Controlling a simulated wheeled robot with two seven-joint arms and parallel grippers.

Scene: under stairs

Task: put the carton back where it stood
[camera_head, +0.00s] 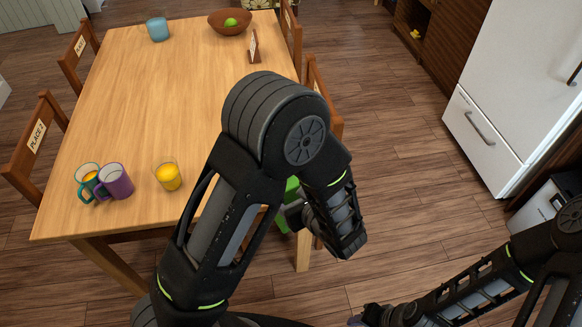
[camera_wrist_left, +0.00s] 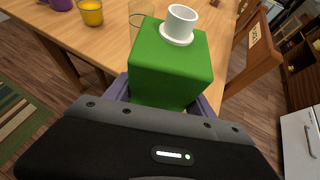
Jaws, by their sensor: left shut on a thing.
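The green carton (camera_wrist_left: 170,65) with a white cap (camera_wrist_left: 180,22) is between the purple fingers of my left gripper (camera_wrist_left: 163,98), which is shut on it. In the left wrist view it looks upright, close to the table's edge. In the head view only slivers of the carton (camera_head: 291,189) show beside my left arm, which hides the rest and most of the left gripper. The carton appears beside the right edge of the wooden table (camera_head: 150,100). My right gripper (camera_head: 362,319) is at the bottom edge of the head view, mostly cut off, so its opening is unclear.
On the table are a glass of orange juice (camera_head: 168,177), a purple mug (camera_head: 116,182), a teal mug (camera_head: 86,180), an empty glass (camera_wrist_left: 141,14), a blue cup (camera_head: 157,29) and a brown bowl (camera_head: 230,22). Chairs surround it. A white fridge (camera_head: 510,100) stands right. The table's middle is clear.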

